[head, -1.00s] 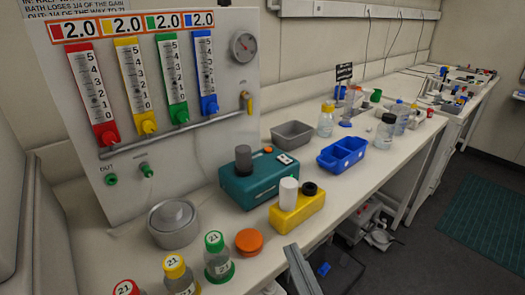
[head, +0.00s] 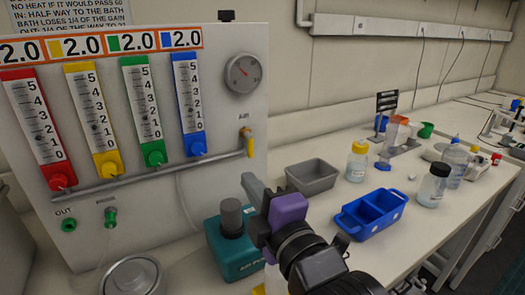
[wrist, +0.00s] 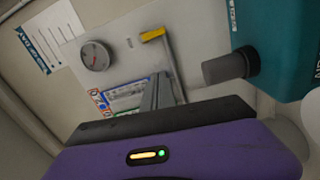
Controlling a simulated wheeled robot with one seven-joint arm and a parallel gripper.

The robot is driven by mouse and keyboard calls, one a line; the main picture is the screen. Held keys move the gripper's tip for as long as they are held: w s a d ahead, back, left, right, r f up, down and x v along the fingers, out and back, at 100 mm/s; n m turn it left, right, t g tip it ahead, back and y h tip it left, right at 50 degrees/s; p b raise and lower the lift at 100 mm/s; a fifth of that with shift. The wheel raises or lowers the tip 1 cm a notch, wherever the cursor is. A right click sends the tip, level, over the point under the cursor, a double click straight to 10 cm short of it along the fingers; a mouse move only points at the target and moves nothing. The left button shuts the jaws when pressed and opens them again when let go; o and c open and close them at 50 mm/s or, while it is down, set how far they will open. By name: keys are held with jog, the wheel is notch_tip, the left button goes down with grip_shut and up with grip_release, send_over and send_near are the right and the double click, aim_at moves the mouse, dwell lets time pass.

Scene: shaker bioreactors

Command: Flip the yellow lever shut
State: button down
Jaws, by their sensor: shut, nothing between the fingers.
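The yellow lever (head: 250,145) hangs down from a brass valve under the "AIR" label at the right edge of the white panel (head: 215,100). It also shows near the top middle of the wrist view (wrist: 153,35). My gripper (head: 249,184) is shut and empty, below the lever in the head view and in front of the panel. A gap shows between its tips and the lever in both views. In the wrist view its grey fingers (wrist: 158,92) point up toward the panel, below the lever.
A teal pump (head: 222,245) stands below and left of my gripper. A grey tray (head: 313,178), a blue divided bin (head: 370,215) and several bottles stand to the right on the bench. A round dial (head: 243,72) and coloured flow tubes are on the panel.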

aim_at(249, 146)
jog(key=shift+f+n, duration=0.4)
jog(key=shift+n, duration=0.2)
jog(key=w+a+p, duration=0.2)
jog(key=w, duration=0.9)
jog(key=shift+a, duration=0.25)
